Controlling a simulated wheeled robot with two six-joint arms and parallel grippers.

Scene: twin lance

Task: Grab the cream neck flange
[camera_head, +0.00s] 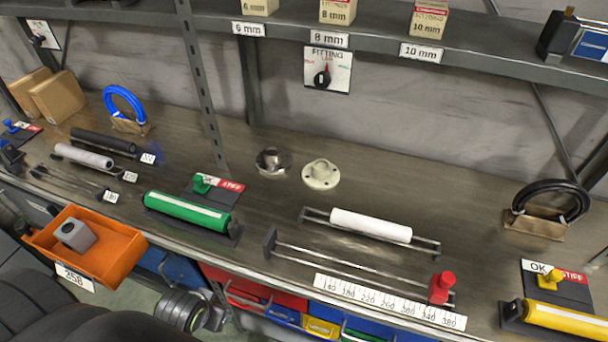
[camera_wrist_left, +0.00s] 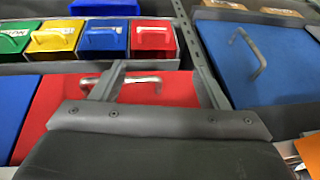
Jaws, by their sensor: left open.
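The cream neck flange (camera_head: 320,174) lies on the long workbench in the head view, right of centre. It is round, with a raised neck, and stands clear of other things. A similar dark metallic flange (camera_head: 272,161) sits just left of it. My left gripper (camera_wrist_left: 160,80) shows in the left wrist view with its fingers apart and nothing between them. It faces coloured drawers, and the cream flange is not in that view. My right gripper is in neither view.
A white roller (camera_head: 371,225) on a rail stand lies in front of the flange, with a numbered scale (camera_head: 388,302) nearer the edge. A green roller (camera_head: 187,211) and an orange bin (camera_head: 85,247) are at left. A shelf (camera_head: 290,36) overhangs the back.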

